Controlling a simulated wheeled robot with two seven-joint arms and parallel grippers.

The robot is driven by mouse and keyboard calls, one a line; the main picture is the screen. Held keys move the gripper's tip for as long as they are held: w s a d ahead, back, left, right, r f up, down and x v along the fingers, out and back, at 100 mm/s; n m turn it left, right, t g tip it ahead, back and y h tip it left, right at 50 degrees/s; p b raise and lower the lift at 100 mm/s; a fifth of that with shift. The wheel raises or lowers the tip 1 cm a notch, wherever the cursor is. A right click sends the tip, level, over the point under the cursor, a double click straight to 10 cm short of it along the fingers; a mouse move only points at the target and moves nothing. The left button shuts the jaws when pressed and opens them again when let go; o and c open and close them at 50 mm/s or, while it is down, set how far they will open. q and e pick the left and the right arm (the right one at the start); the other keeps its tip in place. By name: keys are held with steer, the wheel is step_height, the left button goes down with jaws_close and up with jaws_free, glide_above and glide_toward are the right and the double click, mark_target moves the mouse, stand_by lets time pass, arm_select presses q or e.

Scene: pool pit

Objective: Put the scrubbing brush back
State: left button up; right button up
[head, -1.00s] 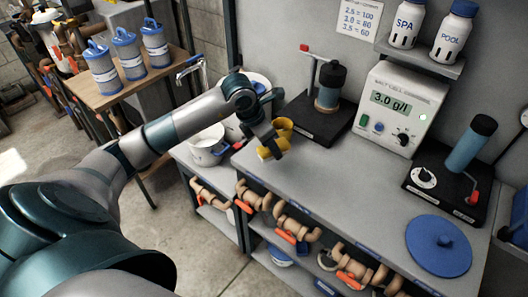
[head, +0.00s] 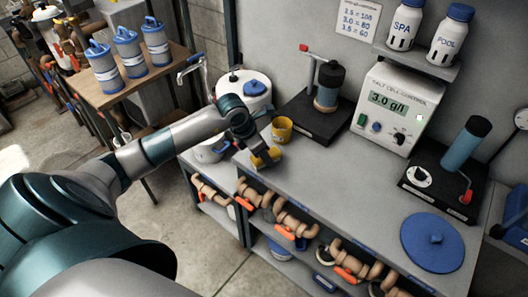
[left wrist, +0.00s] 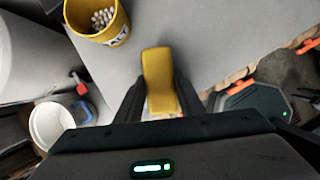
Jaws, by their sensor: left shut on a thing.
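My left gripper (head: 260,160) is shut on a yellow block-like thing (head: 266,156), which I take to be the scrubbing brush. It is at the front left part of the grey counter (head: 330,190). In the left wrist view the yellow brush (left wrist: 158,78) stands out between the two fingers; its bristles do not show. Whether it touches the counter I cannot tell. A yellow salt cup (head: 281,130) stands just behind the gripper, apart from the brush. In the left wrist view the cup (left wrist: 102,30) holds white pellets. My right gripper is not in view.
A white tub (head: 246,90) with a blue cap stands left of the counter. A black-based device (head: 312,118), a salt cell control box (head: 395,105) and a blue lid (head: 432,245) occupy the counter's back and right. Pipe fittings fill the shelf below. The counter's middle front is clear.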

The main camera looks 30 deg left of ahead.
arm_select(q)
steer(key=shift+f, duration=0.15)
steer(key=shift+f, duration=0.15)
steer(key=o, duration=0.9)
